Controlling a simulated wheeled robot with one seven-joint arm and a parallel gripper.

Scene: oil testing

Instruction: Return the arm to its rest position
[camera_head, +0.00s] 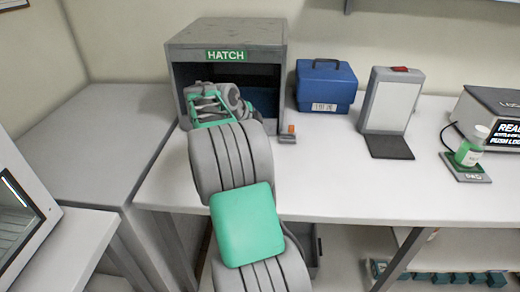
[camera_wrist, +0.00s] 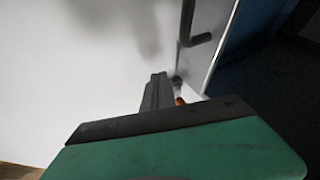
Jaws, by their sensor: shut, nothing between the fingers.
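My arm reaches forward over the white table in the head view, and its wrist end is at the open front of the grey hatch box (camera_head: 227,27). In that view the wrist links hide my fingertips. In the wrist view my gripper (camera_wrist: 158,92) shows as a dark grey finger shape beyond a green and black body. It is shut and holds nothing. A pale surface lies beyond it, with a dark bent bar (camera_wrist: 193,38) and a small orange spot close to the fingertips. I cannot tell from these frames whether the fingertips touch anything.
Right of the hatch stand a small grey block with an orange part (camera_head: 291,129), a blue case (camera_head: 325,86), a panel stand (camera_head: 391,100), a green bottle (camera_head: 470,147) and a dark-topped device (camera_head: 492,104). The table's front middle (camera_head: 350,195) is clear. A grey cabinet (camera_head: 85,135) is left.

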